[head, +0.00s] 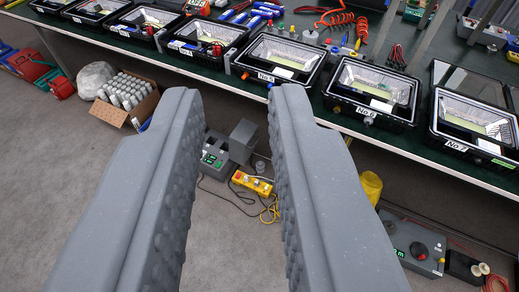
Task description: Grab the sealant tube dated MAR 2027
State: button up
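My gripper (236,96) is open and empty, its two grey fingers reaching forward over the floor in front of the bench. I cannot make out a sealant tube dated MAR 2027, and no date is readable in this view. A cardboard box (107,114) on the floor at the left holds many whitish cylinders (124,90) that could be tubes or cans; they are too small to tell. The box lies beyond and left of the left finger, which hides a little of the space beside it.
A long green bench (229,72) crosses the top, with several black floodlight housings (280,58) in a row and tools behind them. Below it are a grey device (214,158), a yellow power strip (252,183) with cable and a grey control box (412,240).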

aim_at(103, 96)
jog(key=z, duration=0.1)
jog(key=i, duration=1)
jog(key=u, duration=0.1)
